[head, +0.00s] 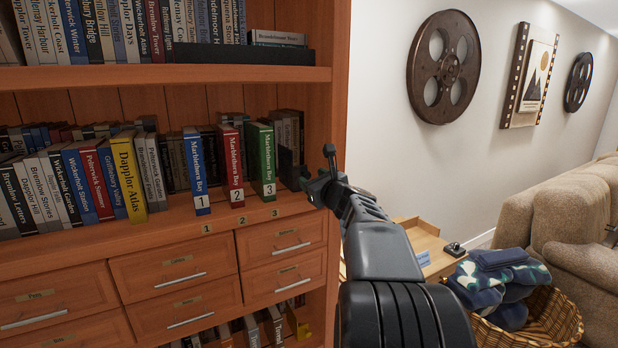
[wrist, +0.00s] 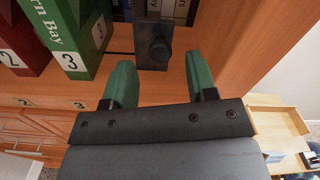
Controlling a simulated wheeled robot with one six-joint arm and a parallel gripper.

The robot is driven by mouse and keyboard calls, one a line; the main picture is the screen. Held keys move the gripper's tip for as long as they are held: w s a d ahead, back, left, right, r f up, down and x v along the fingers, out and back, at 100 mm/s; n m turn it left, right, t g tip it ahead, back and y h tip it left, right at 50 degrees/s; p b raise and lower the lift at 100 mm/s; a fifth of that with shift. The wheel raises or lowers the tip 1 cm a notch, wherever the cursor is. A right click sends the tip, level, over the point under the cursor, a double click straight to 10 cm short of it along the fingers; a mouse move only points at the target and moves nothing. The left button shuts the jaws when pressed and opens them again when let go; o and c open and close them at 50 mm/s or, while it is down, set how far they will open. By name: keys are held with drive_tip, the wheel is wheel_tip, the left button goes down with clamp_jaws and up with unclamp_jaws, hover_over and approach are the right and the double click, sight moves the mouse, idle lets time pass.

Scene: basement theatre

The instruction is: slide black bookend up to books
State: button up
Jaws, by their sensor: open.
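The black bookend (head: 288,168) stands upright on the middle shelf, right of the green book marked 3 (head: 263,160). In the wrist view the bookend (wrist: 152,22) has a round black knob on its front, and a gap of bare shelf separates it from the green book (wrist: 72,38). The red book marked 2 (head: 231,165) and blue book marked 1 (head: 196,172) stand to the left. My gripper (head: 317,166) is open and empty at the shelf's right end. In the wrist view its green-padded fingers (wrist: 160,83) are apart, with the knob ahead between them.
The bookcase's right side panel (head: 333,95) rises close to my gripper. Number labels mark the shelf edge, with drawers (head: 287,248) below. More books stand left and behind. A wooden tray (head: 425,245) and a basket of blankets (head: 540,320) are at right.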

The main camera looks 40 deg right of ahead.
sight(294, 167)
drive_tip(key=shift+w+d, duration=0.2)
drive_tip(key=shift+w, duration=1.15)
drive_tip(key=shift+c, duration=0.2)
clamp_jaws()
